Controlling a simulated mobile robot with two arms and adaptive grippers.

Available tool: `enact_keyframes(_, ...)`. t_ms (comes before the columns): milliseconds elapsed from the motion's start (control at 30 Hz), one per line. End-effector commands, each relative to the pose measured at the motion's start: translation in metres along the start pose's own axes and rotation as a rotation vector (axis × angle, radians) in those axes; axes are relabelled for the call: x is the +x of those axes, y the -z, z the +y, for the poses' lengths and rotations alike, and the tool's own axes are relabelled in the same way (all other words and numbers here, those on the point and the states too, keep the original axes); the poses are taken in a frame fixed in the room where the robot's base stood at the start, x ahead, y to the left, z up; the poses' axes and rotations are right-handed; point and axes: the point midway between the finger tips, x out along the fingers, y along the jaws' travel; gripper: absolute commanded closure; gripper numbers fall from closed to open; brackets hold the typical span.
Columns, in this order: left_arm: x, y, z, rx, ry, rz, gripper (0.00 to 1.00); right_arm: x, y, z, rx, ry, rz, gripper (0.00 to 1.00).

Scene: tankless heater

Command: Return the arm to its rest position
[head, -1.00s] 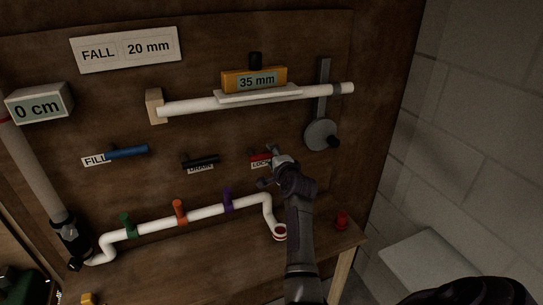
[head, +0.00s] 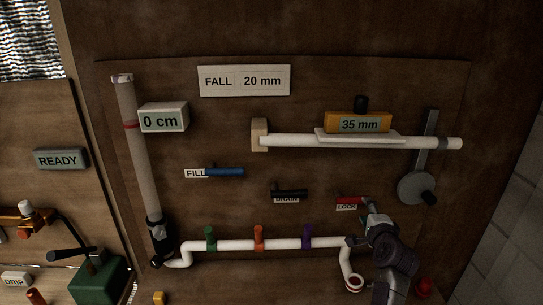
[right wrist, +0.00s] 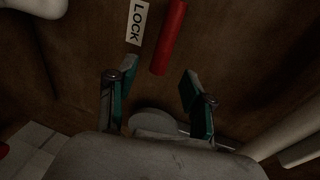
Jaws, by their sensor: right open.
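My right gripper (head: 360,222) is in front of the wooden board, just below the red lock handle (head: 349,200) and its LOCK label (head: 346,207). In the right wrist view my right gripper (right wrist: 158,95) has its two fingers spread, with nothing between them. The red lock handle (right wrist: 168,38) and the LOCK label (right wrist: 137,22) lie beyond the fingertips there, apart from them. My right arm covers part of the board's lower right. My left gripper is not in view.
A white pipe (head: 270,244) with green, orange and purple valves runs low on the board. A sloped white pipe (head: 290,141) carries a 35 mm gauge (head: 358,122). A grey lever (head: 417,188) hangs at right. A red knob (head: 424,286) stands below.

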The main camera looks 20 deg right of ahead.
Motion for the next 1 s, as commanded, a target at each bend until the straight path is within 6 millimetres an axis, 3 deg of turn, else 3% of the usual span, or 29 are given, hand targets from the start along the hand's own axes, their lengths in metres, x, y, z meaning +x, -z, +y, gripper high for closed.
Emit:
enact_keyframes(133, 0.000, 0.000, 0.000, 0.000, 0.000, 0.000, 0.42, -0.010, -0.006, 0.013, -0.103, -0.040, -0.024, 0.48)
enact_keyframes(267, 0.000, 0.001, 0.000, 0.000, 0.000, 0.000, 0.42, -0.047, -0.030, 0.058, -0.434, -0.166, -0.125, 0.48)
enact_keyframes(400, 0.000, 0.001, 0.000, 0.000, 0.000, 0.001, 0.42, -0.119, -0.068, 0.126, -0.901, -0.336, -0.340, 0.48)
enact_keyframes(500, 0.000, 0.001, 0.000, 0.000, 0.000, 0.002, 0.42, -0.173, -0.086, 0.166, -1.157, -0.421, -0.503, 0.48)
enact_keyframes(600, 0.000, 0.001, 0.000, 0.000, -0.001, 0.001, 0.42, -0.217, -0.096, 0.193, -1.331, -0.472, -0.640, 0.48)
enact_keyframes(800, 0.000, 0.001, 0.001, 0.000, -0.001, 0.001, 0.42, -0.284, -0.106, 0.225, -1.546, -0.524, -0.856, 0.48)
enact_keyframes(1000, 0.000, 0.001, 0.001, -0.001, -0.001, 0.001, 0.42, -0.341, -0.109, 0.243, -1.689, -0.548, -1.041, 0.48)
